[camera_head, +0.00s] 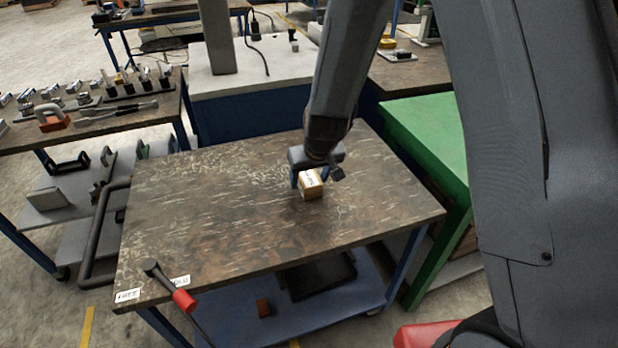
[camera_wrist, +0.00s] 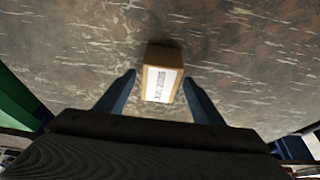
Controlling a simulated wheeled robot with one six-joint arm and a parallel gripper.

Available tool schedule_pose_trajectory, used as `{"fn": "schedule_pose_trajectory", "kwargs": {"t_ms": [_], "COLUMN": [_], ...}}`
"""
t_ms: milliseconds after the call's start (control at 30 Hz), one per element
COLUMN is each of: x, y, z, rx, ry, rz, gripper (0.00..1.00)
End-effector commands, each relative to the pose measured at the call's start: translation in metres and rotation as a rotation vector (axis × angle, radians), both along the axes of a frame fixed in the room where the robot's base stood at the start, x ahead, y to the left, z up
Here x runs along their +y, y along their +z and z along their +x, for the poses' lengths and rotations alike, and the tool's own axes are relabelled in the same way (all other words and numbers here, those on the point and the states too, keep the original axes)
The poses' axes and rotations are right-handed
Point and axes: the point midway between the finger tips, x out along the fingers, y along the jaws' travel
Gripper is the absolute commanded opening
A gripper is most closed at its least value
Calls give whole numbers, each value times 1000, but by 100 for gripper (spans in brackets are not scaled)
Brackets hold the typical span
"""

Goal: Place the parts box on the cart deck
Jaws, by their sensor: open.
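The parts box (camera_head: 311,185) is a small brown cardboard box with a white label. It rests on the dark, worn top of the cart deck (camera_head: 220,220), toward the deck's back right. In the wrist view the box (camera_wrist: 161,75) sits between my gripper's two blue fingers, with a visible gap on each side. My gripper (camera_head: 309,180) is open, low over the deck at the box. In the wrist view my gripper (camera_wrist: 160,92) is seen from behind, its fingertips on either side of the box. The deck (camera_wrist: 70,45) fills the background there.
A green table (camera_head: 425,130) stands close at the right of the cart. A white-topped bench (camera_head: 250,75) is behind, and a bench with tools (camera_head: 90,120) is at the left. A red-gripped handle (camera_head: 180,298) is at the front left corner. Most of the deck is clear.

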Motion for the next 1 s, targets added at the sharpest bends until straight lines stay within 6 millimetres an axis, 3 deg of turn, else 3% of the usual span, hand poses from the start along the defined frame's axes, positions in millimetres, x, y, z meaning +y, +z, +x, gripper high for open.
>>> {"fn": "schedule_pose_trajectory", "kwargs": {"t_ms": [600,1000], "x": [-10,-19], "y": [87,109], "z": [-34,-45], "rx": [-1,6], "ry": [0,-10], "rz": [-1,4], "gripper": [62,62]}}
